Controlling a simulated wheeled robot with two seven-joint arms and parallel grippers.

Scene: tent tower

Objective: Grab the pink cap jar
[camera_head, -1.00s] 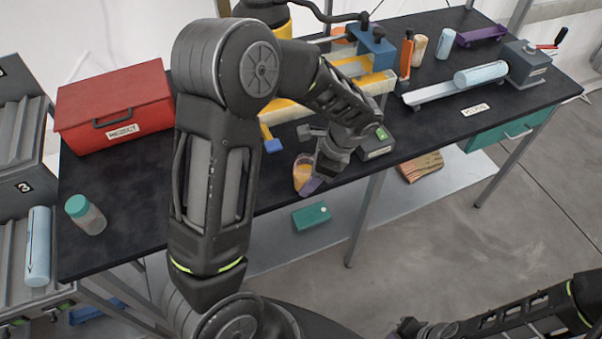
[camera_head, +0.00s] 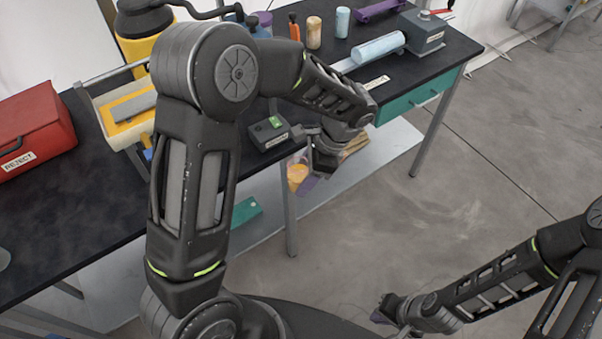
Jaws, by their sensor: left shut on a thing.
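A small jar with orange contents (camera_head: 297,173) is held in my left gripper (camera_head: 304,181), in front of the dark table's front edge. Its walls look clear, and the gripper hides part of it. I cannot make out a pink cap. Purple finger pads show beside the jar.
On the dark table (camera_head: 90,205) are a red REJECT box (camera_head: 34,130), a yellow-framed tray (camera_head: 120,105), a small device with a green button (camera_head: 269,130), and a blue cylinder (camera_head: 378,47) on a rail. Open floor (camera_head: 430,210) lies to the right.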

